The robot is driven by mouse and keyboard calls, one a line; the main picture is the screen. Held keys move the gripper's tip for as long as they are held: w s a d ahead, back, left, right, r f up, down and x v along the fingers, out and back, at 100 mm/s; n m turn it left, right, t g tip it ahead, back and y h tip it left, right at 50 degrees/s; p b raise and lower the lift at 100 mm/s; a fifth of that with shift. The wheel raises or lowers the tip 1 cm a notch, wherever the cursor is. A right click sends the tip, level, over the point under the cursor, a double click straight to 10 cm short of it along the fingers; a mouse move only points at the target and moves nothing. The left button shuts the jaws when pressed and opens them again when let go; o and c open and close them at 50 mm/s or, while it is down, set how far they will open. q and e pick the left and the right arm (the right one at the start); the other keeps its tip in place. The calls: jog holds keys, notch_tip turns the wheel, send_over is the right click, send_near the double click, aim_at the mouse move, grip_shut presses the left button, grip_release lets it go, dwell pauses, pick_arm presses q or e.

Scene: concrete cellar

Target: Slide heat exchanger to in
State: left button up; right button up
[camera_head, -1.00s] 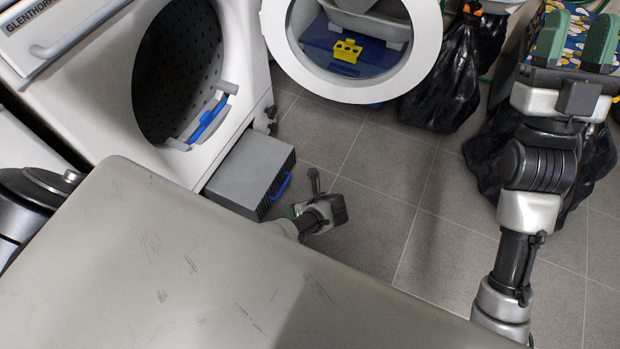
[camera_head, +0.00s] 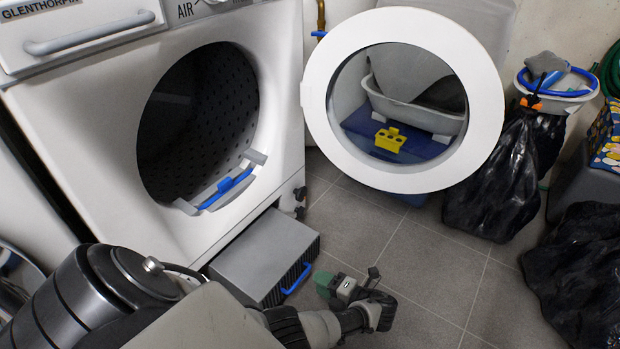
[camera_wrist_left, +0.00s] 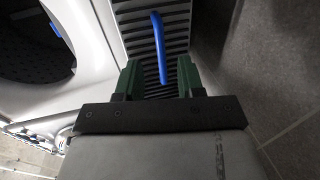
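The heat exchanger (camera_head: 262,250) is a grey box with dark fins and a blue handle (camera_head: 297,279) on its front. It sticks out of a slot low in the white dryer (camera_head: 105,130). In the left wrist view, its finned front (camera_wrist_left: 165,22) and blue handle (camera_wrist_left: 157,45) lie ahead of my left gripper (camera_wrist_left: 159,80). The green fingers are apart, with the handle's lower end appearing between them. In the head view, my left gripper (camera_head: 335,284) is low, just right of the handle, with a small gap. My right gripper is out of view.
The dryer's round door (camera_head: 487,95) hangs open to the right. A black bag (camera_head: 490,190) and a bucket (camera_head: 560,98) stand beyond it. Another black bag (camera_head: 580,275) lies at the right edge. Tiled floor (camera_head: 425,265) is clear right of my left gripper.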

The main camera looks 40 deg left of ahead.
pick_arm(q)
jog(key=shift+b+x, duration=0.65)
jog(key=shift+x, duration=1.75)
grip_shut()
